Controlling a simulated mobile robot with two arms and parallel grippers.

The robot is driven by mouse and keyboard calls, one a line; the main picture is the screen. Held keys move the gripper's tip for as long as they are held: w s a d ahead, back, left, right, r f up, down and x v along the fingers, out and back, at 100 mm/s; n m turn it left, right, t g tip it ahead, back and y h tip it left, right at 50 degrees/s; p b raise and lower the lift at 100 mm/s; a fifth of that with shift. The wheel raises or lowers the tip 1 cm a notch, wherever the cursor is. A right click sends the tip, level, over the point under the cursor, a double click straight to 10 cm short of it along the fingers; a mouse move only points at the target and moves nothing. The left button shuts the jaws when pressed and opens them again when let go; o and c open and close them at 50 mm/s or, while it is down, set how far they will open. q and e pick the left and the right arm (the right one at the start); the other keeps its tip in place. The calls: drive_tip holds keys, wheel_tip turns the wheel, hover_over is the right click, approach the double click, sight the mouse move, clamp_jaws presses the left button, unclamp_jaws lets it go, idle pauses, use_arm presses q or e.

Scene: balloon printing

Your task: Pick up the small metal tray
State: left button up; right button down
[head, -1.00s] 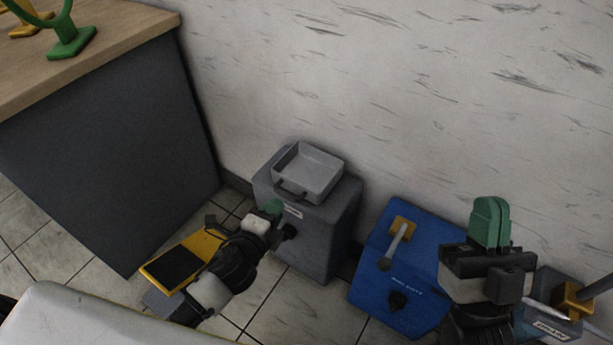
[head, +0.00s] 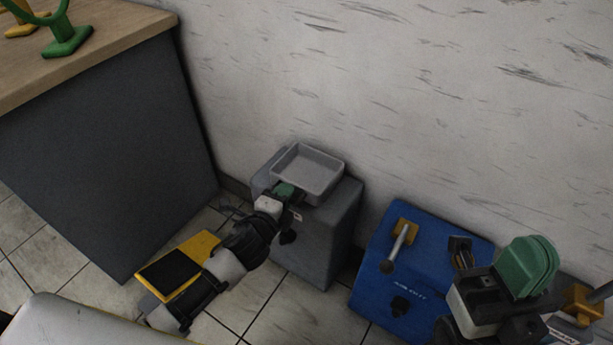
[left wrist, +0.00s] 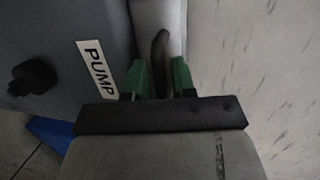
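The small metal tray (head: 318,163) is a shallow, light grey open box in the head view. It lies on top of the grey pump box (head: 332,225). My left gripper (head: 287,191) is at the tray's near side, where its handle is. In the left wrist view the dark curved handle (left wrist: 160,62) lies between the green fingertips of my left gripper (left wrist: 161,80). These fingers stand apart, one on each side of the handle, and do not clearly press on it. My right gripper (head: 530,265) is at the lower right, away from the tray, its green fingers together and empty.
A blue box (head: 375,285) with a lever stands right of the pump box. A yellow and black item (head: 172,268) is on the lower left. A wood-topped counter (head: 120,45) stands at the left. The wall (head: 400,100) is close behind the tray.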

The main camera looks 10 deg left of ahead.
use_arm(q)
clamp_jaws()
drive_tip(key=shift+r, duration=0.15)
